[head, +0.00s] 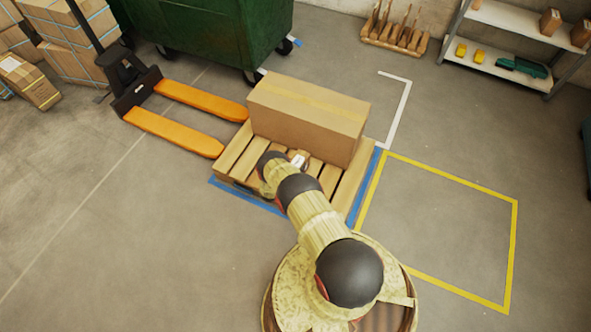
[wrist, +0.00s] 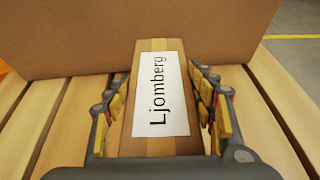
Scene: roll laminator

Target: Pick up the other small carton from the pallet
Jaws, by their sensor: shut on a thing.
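A small brown carton (wrist: 160,146) with a white label reading "Ljomberg" fills the middle of the wrist view. My gripper (wrist: 164,112) is shut on it, with one finger on each of its long sides. In the head view my gripper (head: 300,160) is over the near part of the wooden pallet (head: 233,155), mostly hidden behind my arm, with a bit of white showing there. I cannot tell whether the carton touches the slats. A large brown carton (head: 305,118) lies on the pallet just behind it; it also fills the back of the wrist view (wrist: 70,35).
An orange pallet jack (head: 172,131) stands left of the pallet. A green dumpster (head: 215,30) is behind. A yellow-outlined floor square (head: 516,240) to the right is empty. Strapped cartons (head: 70,55) stand far left; a shelf (head: 505,62) is at back right.

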